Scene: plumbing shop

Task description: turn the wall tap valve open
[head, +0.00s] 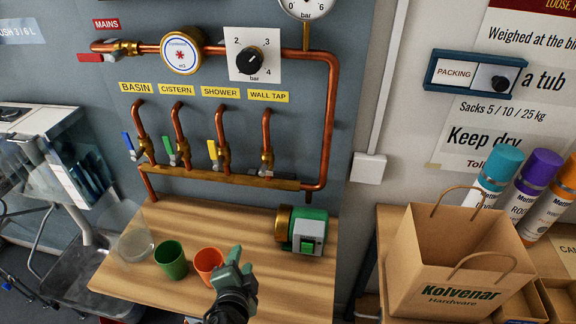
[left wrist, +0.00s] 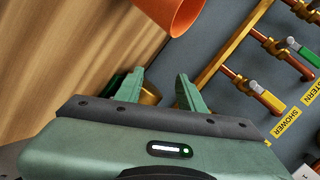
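The wall tap valve (head: 267,160) is the rightmost brass valve on the copper manifold in the head view, under the WALL TAP label (head: 268,95). The wall tap valve cannot be made out in that view. My right gripper is not in view.
Shower valve (head: 220,155), cistern valve (head: 180,150) and basin valve (head: 146,150) sit left along the manifold. An orange cup (head: 207,263) is close beside my gripper; a green cup (head: 171,260) is further left. A green pump (head: 308,232) stands right. A paper bag (head: 440,260) is far right.

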